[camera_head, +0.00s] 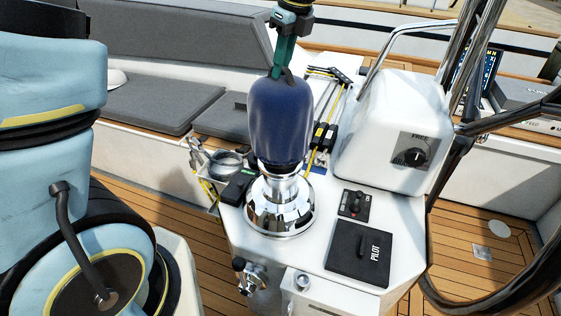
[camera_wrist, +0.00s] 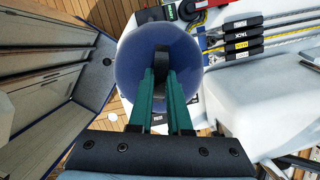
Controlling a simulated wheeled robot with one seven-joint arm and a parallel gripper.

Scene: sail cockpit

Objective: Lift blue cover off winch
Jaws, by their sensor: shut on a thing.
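The blue cover (camera_head: 280,120) hangs upright from my gripper (camera_head: 284,72), which is shut on the dark strap at its top. The chrome winch (camera_head: 280,205) stands on the white console directly below. Its wide base and part of its drum show under the cover's lower edge; whether the cover still surrounds the winch's top I cannot tell. In the wrist view, the green fingers of my gripper (camera_wrist: 161,85) close on the black strap (camera_wrist: 162,65) over the round top of the blue cover (camera_wrist: 130,70). The winch is hidden there.
A white housing (camera_head: 390,130) with a knob stands close right of the cover. Rope clutches (camera_head: 322,137) with lines lie behind, and a cup holder (camera_head: 226,160) is at the left. A black PILOT panel (camera_head: 358,253) lies in front. A steering wheel rim (camera_head: 432,240) curves at the right.

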